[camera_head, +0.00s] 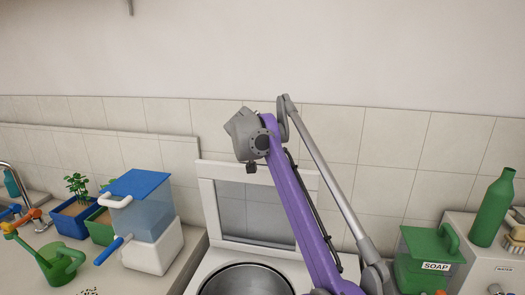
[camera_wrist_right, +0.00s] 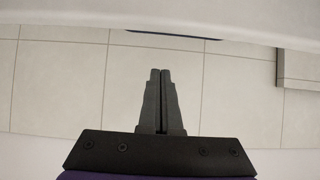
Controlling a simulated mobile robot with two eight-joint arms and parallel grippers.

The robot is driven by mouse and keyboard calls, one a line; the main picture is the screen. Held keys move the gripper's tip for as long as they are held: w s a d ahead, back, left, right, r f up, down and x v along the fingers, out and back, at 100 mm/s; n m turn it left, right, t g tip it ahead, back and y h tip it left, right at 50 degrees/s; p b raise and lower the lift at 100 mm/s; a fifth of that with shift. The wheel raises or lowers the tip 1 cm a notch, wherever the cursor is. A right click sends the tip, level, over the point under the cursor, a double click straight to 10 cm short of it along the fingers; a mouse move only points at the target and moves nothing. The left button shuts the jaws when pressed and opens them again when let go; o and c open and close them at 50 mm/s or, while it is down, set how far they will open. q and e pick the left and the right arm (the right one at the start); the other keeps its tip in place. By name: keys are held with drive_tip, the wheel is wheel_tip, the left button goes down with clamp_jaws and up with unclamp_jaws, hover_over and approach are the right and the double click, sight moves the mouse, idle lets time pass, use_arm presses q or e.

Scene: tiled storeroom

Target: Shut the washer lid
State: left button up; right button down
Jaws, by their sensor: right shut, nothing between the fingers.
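The washer lid (camera_head: 207,190) is open and stands upright at the back of the washer. It has a white frame around a grey see-through pane. The washer's round metal drum opening (camera_head: 245,281) shows below it, cut by the bottom edge. My purple right arm crosses in front of the lid's right part, and its grey wrist is above the lid's top edge. My right gripper (camera_wrist_right: 161,75) is shut and empty in the wrist view; its fingers cannot be made out in the head view. Whether it touches the lid cannot be told. My left gripper is not in view.
Left of the washer stand a blue-lidded clear container (camera_head: 140,215) on a white base, a green watering can (camera_head: 60,265) and planters. To the right are a green soap box (camera_head: 425,255) and a green bottle (camera_head: 493,210). A tiled wall (camera_head: 390,150) is behind.

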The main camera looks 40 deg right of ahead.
drive_tip(key=w+d+f, duration=0.1)
drive_tip(key=f, duration=0.3)
drive_tip(key=w+d+f, duration=0.1)
drive_tip(key=shift+w+d+f+b, duration=0.3)
drive_tip(key=shift+d+f+b, duration=0.05)
drive_tip(key=shift+f+b, duration=0.05)
drive_tip(key=shift+s+a, duration=0.2)
drive_tip(key=shift+f, duration=0.15)
drive_tip(key=shift+w, duration=0.1)
drive_tip(key=shift+a, duration=0.2)
